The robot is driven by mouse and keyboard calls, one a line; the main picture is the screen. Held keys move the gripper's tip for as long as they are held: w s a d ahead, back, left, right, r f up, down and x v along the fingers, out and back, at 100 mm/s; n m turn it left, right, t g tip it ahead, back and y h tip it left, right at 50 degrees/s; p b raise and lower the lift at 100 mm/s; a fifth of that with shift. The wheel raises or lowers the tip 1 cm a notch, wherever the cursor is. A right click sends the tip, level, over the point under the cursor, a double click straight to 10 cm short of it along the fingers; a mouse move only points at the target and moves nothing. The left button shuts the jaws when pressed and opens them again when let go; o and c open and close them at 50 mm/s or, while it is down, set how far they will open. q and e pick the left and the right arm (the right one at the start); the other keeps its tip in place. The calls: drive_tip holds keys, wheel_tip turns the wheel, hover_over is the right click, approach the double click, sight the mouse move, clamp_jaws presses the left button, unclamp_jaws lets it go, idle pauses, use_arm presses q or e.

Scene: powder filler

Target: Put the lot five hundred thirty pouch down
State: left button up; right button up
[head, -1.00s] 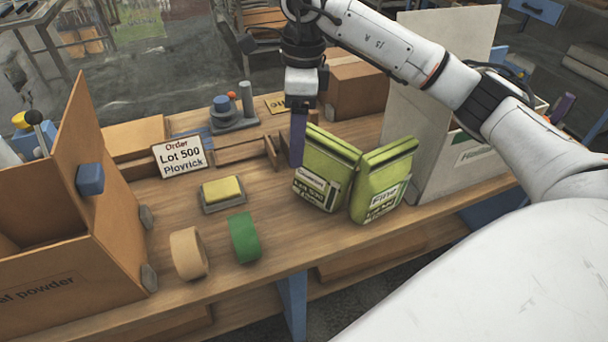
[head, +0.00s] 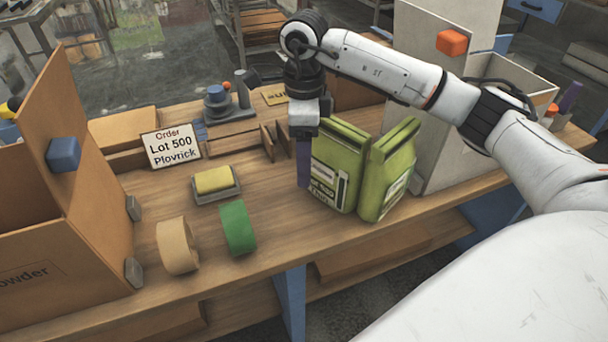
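Two green pouches with white labels stand side by side on the bench. The label on the left pouch (head: 335,165) is only partly readable, and its lot number is not certain. The right pouch (head: 388,170) leans to the right, its label at an angle and unreadable. My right gripper (head: 304,172) points down at the left edge of the left pouch. One dark finger shows against that edge; the other finger is hidden, so I cannot tell whether it grips the pouch. The left pouch looks nearly upright, its base at the bench top. My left gripper is not in view.
An order card (head: 171,148) reads "Lot 500 Plovrick". A cardboard box (head: 72,205) stands far left, a pale bin (head: 440,150) right.

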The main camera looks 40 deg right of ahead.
drive_tip(key=shift+f, duration=0.1)
drive_tip(key=shift+c, duration=0.6)
clamp_jaws()
idle(0.7)
